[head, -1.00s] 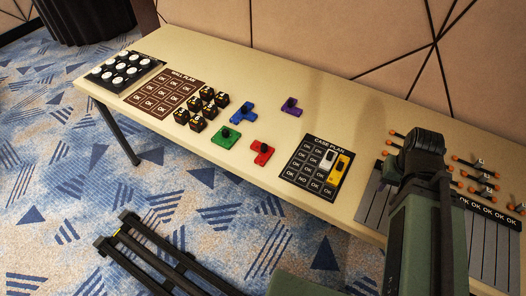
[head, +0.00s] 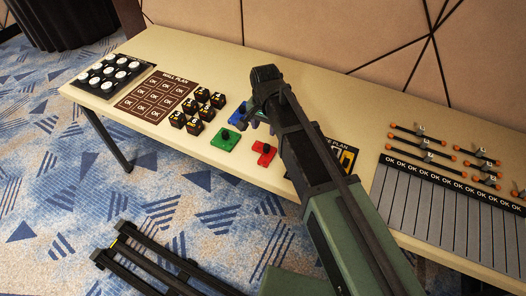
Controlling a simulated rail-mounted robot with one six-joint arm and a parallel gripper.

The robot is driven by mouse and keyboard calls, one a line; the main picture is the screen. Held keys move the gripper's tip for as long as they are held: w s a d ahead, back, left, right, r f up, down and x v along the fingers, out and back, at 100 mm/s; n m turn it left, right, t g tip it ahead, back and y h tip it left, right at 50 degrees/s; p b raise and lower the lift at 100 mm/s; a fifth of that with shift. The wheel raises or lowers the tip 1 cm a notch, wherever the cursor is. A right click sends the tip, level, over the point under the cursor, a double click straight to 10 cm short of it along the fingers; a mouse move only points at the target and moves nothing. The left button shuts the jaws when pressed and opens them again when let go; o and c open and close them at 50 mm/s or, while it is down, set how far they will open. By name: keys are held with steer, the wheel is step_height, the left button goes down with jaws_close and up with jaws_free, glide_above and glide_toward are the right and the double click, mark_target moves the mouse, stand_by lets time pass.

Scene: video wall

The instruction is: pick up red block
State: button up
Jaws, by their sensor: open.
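The red block (head: 264,152) lies on the table near its front edge, to the right of the green block (head: 226,139). It is a flat shape with a dark knob on top. My gripper (head: 257,118) is over the table, above and slightly behind the red block in the head view, close to the blue block (head: 236,115). My gripper is open and apart from the red block. The wrist hides most of the fingers, and the arm covers part of the blue block.
Several small dark cubes (head: 198,108) stand left of the green block, beside the brown wall plan board (head: 157,94). The case plan board (head: 341,150) is partly hidden behind my arm.

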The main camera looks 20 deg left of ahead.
mark_target(266, 146)
steer(key=f+b, duration=1)
steer(key=f, duration=0.1)
steer(key=shift+w+d, duration=0.1)
steer(key=shift+w, duration=0.15)
steer(key=shift+r, duration=0.15)
jaws_close()
